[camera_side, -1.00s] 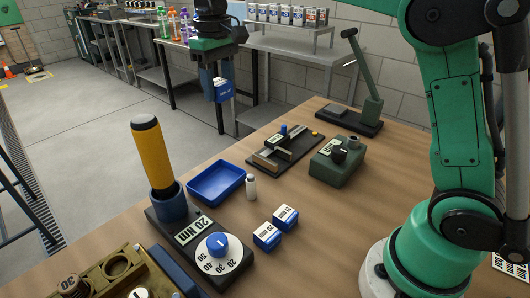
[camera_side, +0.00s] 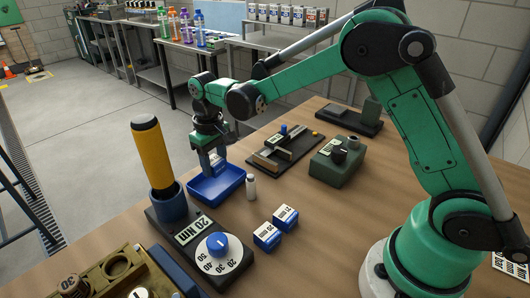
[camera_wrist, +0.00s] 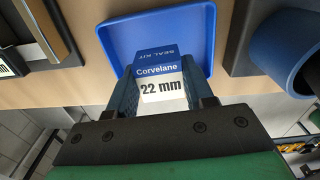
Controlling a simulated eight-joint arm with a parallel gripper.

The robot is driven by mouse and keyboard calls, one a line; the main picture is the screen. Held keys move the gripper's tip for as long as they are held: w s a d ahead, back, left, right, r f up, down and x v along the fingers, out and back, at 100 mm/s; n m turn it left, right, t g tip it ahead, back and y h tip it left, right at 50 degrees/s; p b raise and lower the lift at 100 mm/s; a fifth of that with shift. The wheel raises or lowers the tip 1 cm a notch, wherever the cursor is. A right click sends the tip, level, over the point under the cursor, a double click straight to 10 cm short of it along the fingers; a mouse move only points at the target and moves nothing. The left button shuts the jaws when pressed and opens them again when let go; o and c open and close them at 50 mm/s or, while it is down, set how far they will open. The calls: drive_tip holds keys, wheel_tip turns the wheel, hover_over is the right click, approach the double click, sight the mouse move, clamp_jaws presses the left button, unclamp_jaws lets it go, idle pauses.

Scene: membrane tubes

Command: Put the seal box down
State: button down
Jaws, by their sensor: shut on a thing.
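My gripper is low over the blue tray (camera_side: 232,187), and the tray also shows behind the box in the wrist view (camera_wrist: 112,38). I cannot tell whether the box touches the tray floor. Two more blue and white boxes, a nearer one (camera_side: 267,236) and a farther one (camera_side: 286,217), stand on the bench.
A small white bottle (camera_side: 251,188) stands just right of the tray. A yellow-handled tool (camera_side: 152,155) stands in a blue cup on the left, by a 20 Nm dial unit (camera_side: 216,250). A dark fixture (camera_side: 283,150) lies behind. The bench's right middle is clear.

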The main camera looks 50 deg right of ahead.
sight(218, 185)
drive_tip(key=shift+f, duration=1.9)
drive_tip(key=shift+f, duration=0.15)
drive_tip(key=shift+c, duration=1.7)
unclamp_jaws()
